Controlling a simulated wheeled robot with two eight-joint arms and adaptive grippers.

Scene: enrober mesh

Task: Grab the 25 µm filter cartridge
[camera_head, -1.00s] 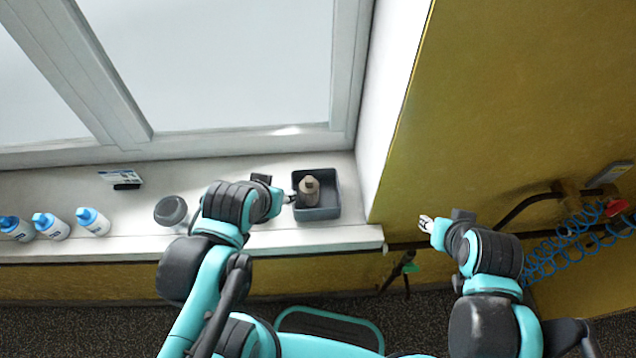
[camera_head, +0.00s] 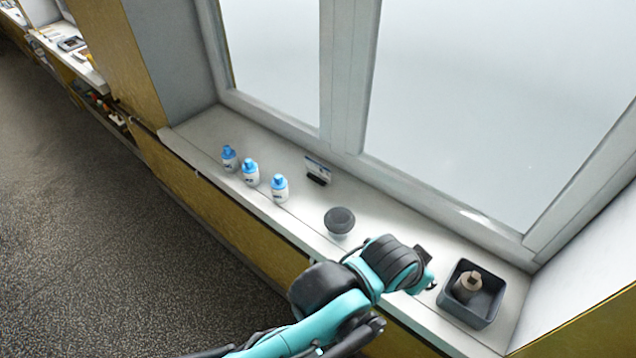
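Three white bottle-shaped pieces with blue tops stand in a row on the windowsill: a left one (camera_head: 230,158), a middle one (camera_head: 250,173) and a right one (camera_head: 280,189). Their labels are too small to read, so I cannot tell whether one is the 25 µm cartridge. A beige-brown fitting (camera_head: 467,286) sits in a dark grey tray (camera_head: 480,318) at the sill's right end. My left gripper (camera_head: 432,286) is just left of the tray, apart from the bottles. Its fingers are too small and partly hidden to judge. My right gripper is out of view.
A dark grey round-topped object (camera_head: 340,221) stands on the sill (camera_head: 380,222) between the bottles and my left arm. A small card in a black holder (camera_head: 317,172) stands behind the bottles. The window frame bounds the sill behind. Open floor (camera_head: 110,240) lies at left.

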